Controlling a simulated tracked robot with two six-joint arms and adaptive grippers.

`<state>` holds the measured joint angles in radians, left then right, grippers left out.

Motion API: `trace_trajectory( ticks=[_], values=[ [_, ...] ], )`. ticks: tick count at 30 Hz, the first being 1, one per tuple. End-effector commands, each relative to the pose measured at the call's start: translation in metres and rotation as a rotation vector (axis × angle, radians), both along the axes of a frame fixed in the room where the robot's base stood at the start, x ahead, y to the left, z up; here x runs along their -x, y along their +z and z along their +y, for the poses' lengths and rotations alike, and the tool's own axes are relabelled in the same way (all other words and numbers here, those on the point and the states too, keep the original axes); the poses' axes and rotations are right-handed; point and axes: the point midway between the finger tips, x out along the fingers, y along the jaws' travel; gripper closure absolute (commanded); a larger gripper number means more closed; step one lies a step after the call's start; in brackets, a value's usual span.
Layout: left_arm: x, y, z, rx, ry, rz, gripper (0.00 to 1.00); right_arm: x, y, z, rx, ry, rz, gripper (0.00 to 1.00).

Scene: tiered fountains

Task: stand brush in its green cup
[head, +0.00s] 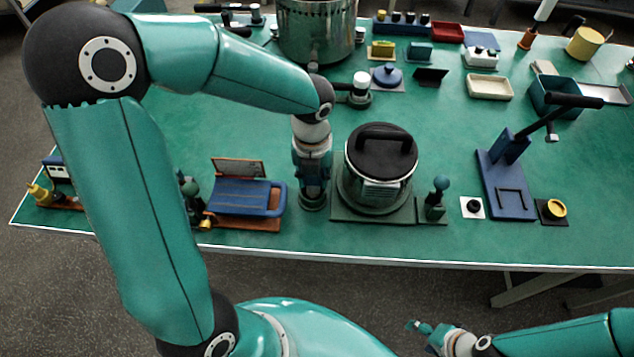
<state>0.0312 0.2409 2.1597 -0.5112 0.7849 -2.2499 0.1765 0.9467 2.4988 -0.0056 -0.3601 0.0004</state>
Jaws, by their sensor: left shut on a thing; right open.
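My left gripper (312,190) points down over the table, left of the black-lidded pot. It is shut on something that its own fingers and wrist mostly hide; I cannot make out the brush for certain. A round dark green rim, perhaps the green cup (313,205), shows right at the fingertips. I cannot tell whether the held thing is inside it or above it. My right gripper (428,335) is open and empty, low in front of the table, away from everything on it.
The black-lidded pot (376,187) stands close right of my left gripper, and a blue tray device (240,198) lies to its left. A large steel pot (315,40) is behind. A blue lever press (507,185) stands right. Bare green table (440,135) lies between.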

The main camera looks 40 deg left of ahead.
Motion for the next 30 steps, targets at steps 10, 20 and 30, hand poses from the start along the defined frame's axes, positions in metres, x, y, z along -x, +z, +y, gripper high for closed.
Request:
trace_trajectory(
  ticks=[10, 20, 30],
  values=[
    [0.000, -0.016, 0.000, 0.001, 0.000, -0.001, 1.00, 0.000, -0.003, 0.000, 0.000, 0.000, 0.000, 0.38],
    [0.000, -0.016, 0.000, 0.001, 0.000, -0.001, 0.41, 0.000, -0.003, 0.000, 0.000, 0.000, 0.000, 0.38],
    [0.000, -0.003, 0.000, 0.000, 0.001, -0.002, 0.41, 0.000, 0.000, 0.000, 0.000, 0.000, 0.000, 0.38]
  ],
)
